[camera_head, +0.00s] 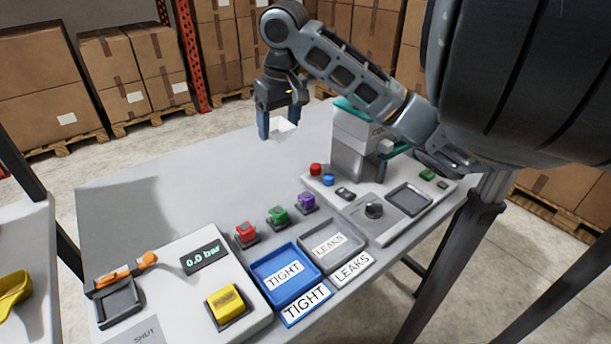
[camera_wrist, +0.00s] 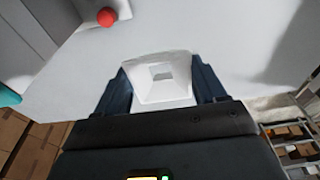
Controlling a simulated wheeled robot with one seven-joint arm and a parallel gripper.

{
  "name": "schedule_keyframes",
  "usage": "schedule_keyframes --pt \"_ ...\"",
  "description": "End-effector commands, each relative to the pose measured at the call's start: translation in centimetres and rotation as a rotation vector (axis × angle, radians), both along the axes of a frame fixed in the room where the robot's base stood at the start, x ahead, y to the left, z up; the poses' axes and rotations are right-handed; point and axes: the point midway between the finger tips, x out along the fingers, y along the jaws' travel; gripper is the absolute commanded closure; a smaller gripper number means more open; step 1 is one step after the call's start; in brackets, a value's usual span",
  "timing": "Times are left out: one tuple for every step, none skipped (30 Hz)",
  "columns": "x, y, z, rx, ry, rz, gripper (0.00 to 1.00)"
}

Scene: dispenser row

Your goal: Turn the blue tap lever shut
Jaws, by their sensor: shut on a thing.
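My gripper (camera_head: 280,131) is above the far side of the grey table. In the wrist view my gripper (camera_wrist: 160,70) has its dark blue fingers on both sides of a white tapered piece (camera_wrist: 163,92) with a squarish recess, and is shut on it. The white piece (camera_head: 284,125) is partly hidden by the fingers in the head view. I cannot make out a blue tap lever in either view. A plate marked SHUT (camera_head: 146,334) lies at the near left, cut by the picture edge.
A blue TIGHT tray (camera_head: 262,272) and a grey LEAKS tray (camera_head: 352,240) stand at the table's front. Red (camera_head: 247,233), green (camera_head: 278,215) and purple (camera_head: 306,202) blocks stand behind them. An orange-handled tool (camera_head: 128,270) lies left, near a 0.0 bar display (camera_head: 202,257). The table's far left is clear.

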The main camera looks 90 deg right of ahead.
Motion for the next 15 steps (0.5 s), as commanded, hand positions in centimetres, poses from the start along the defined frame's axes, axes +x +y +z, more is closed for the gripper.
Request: schedule_keyframes --pt "0.0 0.0 -1.0 0.001 -0.001 -0.002 0.61" --pt "0.0 0.1 -1.7 0.002 -0.001 -0.001 0.61" --pt "0.0 0.1 -2.2 0.001 0.0 0.0 0.61" --pt "0.0 0.1 -2.4 0.001 0.001 0.0 0.61" --pt "0.0 0.1 -2.6 0.001 0.001 0.0 0.61" --pt "0.1 0.1 -3.0 0.001 0.0 0.0 0.61" --pt "0.1 0.2 -3.4 0.003 0.0 -0.001 0.61" --pt "0.1 0.2 -3.8 0.003 0.0 -0.001 0.61" --pt "0.1 0.2 -4.5 0.004 -0.001 0.0 0.61" --pt "0.1 0.2 -5.1 0.004 -0.001 -0.001 0.61" --pt "0.1 0.3 -5.7 0.004 -0.001 -0.001 0.61" --pt "0.1 0.2 -6.4 0.005 -0.001 -0.002 0.61" --pt "0.1 0.2 -7.0 0.005 -0.001 -0.001 0.61" --pt "0.1 0.2 -7.5 0.004 -0.001 -0.001 0.61" --pt "0.1 0.2 -8.0 0.004 -0.001 -0.001 0.61"
